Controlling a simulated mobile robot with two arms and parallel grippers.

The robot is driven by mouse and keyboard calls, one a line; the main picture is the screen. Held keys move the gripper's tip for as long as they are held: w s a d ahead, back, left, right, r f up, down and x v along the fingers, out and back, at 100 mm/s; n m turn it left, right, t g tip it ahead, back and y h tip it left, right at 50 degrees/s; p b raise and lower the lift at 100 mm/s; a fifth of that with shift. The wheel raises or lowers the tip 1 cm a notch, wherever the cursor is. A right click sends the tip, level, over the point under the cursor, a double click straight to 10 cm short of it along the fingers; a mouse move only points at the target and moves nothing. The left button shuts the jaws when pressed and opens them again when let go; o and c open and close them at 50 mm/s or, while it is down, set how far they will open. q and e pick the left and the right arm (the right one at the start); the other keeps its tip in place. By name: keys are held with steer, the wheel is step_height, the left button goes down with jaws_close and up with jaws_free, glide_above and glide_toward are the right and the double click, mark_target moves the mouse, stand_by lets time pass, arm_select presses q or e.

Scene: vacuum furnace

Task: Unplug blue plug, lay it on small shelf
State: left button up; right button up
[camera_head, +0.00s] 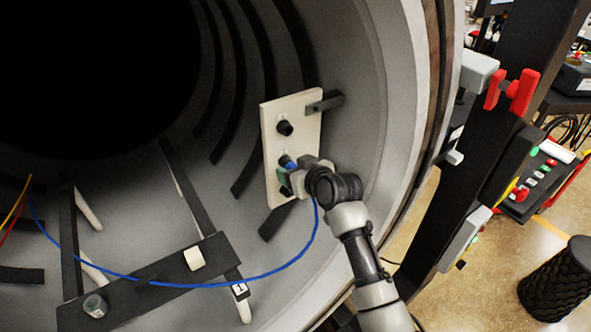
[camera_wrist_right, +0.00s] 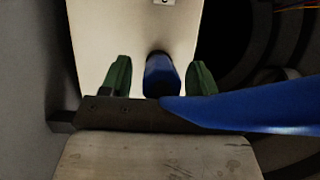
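The blue plug (camera_head: 288,163) sits at a socket on the white panel (camera_head: 275,185) on the furnace's inner wall. My right gripper (camera_head: 285,176) is at the plug, partly covering it. In the right wrist view, the blue plug (camera_wrist_right: 162,76) stands between the green fingertips of my right gripper (camera_wrist_right: 159,78). A gap shows on each side, so the fingers are open around it. The blue cable (camera_head: 313,235) hangs from the plug and runs left over a dark flat shelf (camera_head: 130,295). My left gripper is not in view.
A white block (camera_head: 194,258) and a grey round piece (camera_head: 95,306) are on the dark shelf. Another black connector (camera_head: 285,128) is higher on the panel, with a dark bracket (camera_head: 325,102) beside it. The furnace rim (camera_head: 400,130) curves close to my right arm.

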steer(key=c, duration=0.9)
steer(key=shift+s, duration=0.1)
steer(key=shift+c, duration=0.2)
steer(key=shift+s+d+f, duration=0.1)
steer(key=shift+d+f, duration=0.05)
steer(key=shift+s+d, duration=0.1)
steer(key=shift+s, duration=0.05)
steer(key=shift+s+d, duration=0.3)
steer(key=shift+s, duration=0.15)
steer(key=shift+s+d, duration=0.1)
steer(key=shift+s, duration=0.05)
steer(key=shift+s+d, duration=0.1)
steer(key=shift+s, duration=0.05)
steer(key=shift+s+d, duration=0.4)
steer(key=shift+s, duration=0.15)
steer(key=shift+s+d, duration=0.1)
steer(key=shift+s, duration=0.1)
